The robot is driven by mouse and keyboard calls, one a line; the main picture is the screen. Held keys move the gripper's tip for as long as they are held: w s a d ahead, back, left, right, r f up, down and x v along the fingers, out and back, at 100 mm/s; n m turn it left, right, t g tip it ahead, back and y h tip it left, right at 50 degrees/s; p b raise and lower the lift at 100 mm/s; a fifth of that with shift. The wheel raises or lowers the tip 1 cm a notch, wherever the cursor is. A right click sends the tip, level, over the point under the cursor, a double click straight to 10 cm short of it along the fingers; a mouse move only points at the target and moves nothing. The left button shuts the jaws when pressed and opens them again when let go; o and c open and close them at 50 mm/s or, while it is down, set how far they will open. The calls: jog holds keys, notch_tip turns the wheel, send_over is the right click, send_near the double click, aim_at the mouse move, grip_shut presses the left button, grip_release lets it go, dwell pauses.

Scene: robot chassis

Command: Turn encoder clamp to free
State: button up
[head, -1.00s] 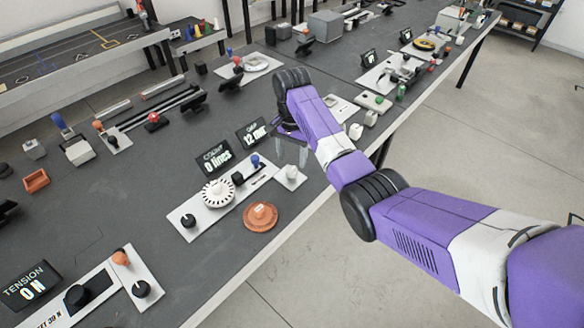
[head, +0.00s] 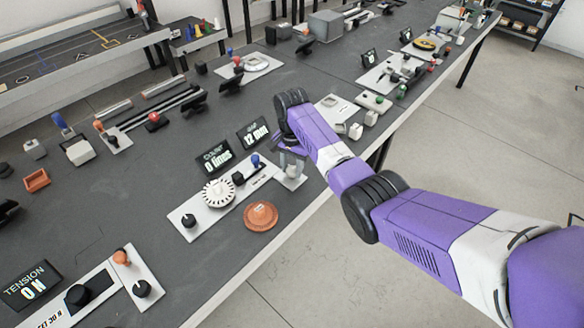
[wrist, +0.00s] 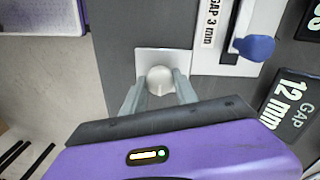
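A round white knob (wrist: 160,80) stands on a small white square plate (wrist: 148,58) in the wrist view; it looks like the encoder clamp, but I see no label on it. My gripper (wrist: 159,90) is open, with one grey finger on each side of the knob and small gaps between. In the head view, my gripper (head: 291,172) points down over the small plate (head: 290,183) at the right end of the encoder station, and its fingers partly hide the knob. The station's long white plate (head: 200,222) carries a white toothed wheel (head: 218,193).
A blue-handled slider (wrist: 255,47) with a "GAP 3 mm" label is right of the knob. Displays read "0 lines" (head: 215,157) and "12 mm" (head: 255,133). A black knob (head: 188,221) and an orange disc (head: 261,215) are nearby. The table's front edge is close.

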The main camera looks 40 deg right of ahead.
jog(key=shift+n, duration=0.4)
grip_shut()
jog(key=n+p, duration=0.1)
jog(key=n, duration=0.2)
jog(key=shift+r, duration=0.1)
jog(key=n+p, duration=0.1)
jog(key=n, duration=0.8)
jog(key=shift+n, duration=0.4)
jog(key=n, duration=0.4)
jog(key=shift+w+p, duration=0.1)
jog(key=shift+p, duration=0.25)
jog(key=shift+n, duration=0.3)
jog(key=o, duration=1.2)
grip_release()
